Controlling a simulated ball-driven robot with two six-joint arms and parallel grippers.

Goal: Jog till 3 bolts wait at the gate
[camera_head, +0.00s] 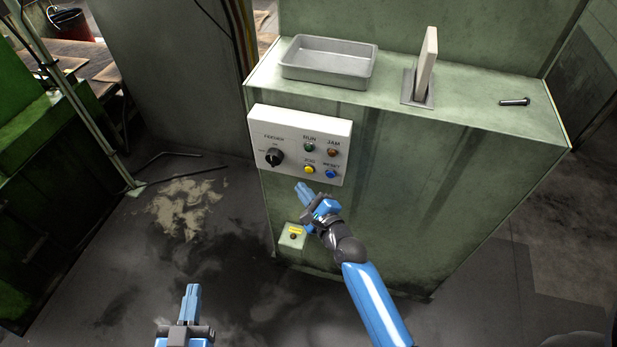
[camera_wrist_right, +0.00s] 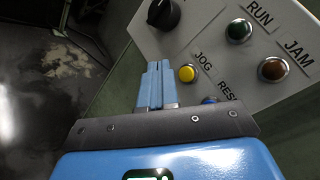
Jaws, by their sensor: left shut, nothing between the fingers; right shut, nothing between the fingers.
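A white control panel (camera_head: 300,124) is on the front of the green cabinet. Its yellow JOG button (camera_head: 309,169) also shows in the right wrist view (camera_wrist_right: 187,73). My right gripper (camera_head: 302,188) is shut and empty, its tips below and slightly left of the JOG button. In the right wrist view the closed fingers (camera_wrist_right: 157,72) are just left of the button; I cannot tell the gap in depth. One bolt (camera_head: 515,101) lies on its side on the cabinet top at the right. My left gripper (camera_head: 192,290) is shut and empty, low over the floor.
The cabinet top (camera_head: 465,88) holds a grey tray (camera_head: 330,74) and an upright pale plate (camera_head: 427,62) on a metal base. The panel also has a black knob (camera_head: 274,157), green RUN, amber JAM and blue RESET (camera_head: 331,174).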

